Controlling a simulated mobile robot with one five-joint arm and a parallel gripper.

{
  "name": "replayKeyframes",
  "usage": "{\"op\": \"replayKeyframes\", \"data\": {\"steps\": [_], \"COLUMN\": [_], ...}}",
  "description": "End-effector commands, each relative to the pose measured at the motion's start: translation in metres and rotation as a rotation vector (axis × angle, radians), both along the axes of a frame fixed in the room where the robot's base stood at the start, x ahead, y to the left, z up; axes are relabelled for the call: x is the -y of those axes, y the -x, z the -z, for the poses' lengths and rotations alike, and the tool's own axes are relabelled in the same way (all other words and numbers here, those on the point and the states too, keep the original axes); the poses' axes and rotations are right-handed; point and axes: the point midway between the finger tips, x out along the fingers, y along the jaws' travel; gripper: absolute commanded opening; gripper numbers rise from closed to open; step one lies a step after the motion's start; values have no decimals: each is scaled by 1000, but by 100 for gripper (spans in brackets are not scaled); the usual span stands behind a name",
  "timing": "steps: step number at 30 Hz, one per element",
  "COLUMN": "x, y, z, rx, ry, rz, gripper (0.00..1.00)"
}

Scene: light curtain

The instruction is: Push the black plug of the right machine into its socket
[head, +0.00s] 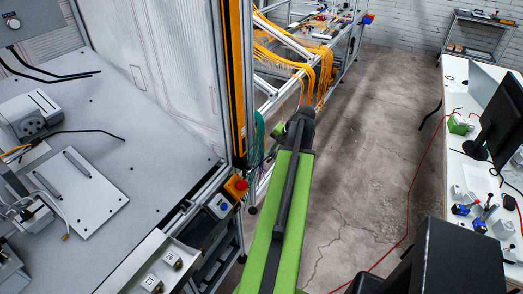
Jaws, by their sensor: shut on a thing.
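My green arm (278,222) reaches from the bottom of the head view toward the middle, ending in a dark joint (300,118). My gripper is not visible; the arm's far end hides what lies beyond it. I cannot make out the black plug or its socket. Behind the arm's end stands a frame machine (283,38) with hanging orange cables (318,70). A bundle of teal cables (259,140) hangs just left of the arm's end, beside a tall yellow post (235,75).
At left is a large grey machine table (110,120) with metal fixtures. A red emergency button (236,187) sits on its front frame. At right, a white desk (455,190) carries a monitor (500,120). Concrete floor (375,150) lies open between, crossed by a red cable (408,220).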

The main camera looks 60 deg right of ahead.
Motion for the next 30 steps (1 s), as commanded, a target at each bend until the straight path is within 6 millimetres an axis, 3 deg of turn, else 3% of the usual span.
{"op": "replayKeyframes", "data": {"steps": [4,11,20,30], "x": [4,4,-15,-18], "y": [16,19,-17,-20], "z": [-12,-11,-11,-11], "rx": [1,0,0,-2], "ry": [0,1,0,1], "rz": [1,-2,-61,-73], "gripper": [0,0,0,0]}}
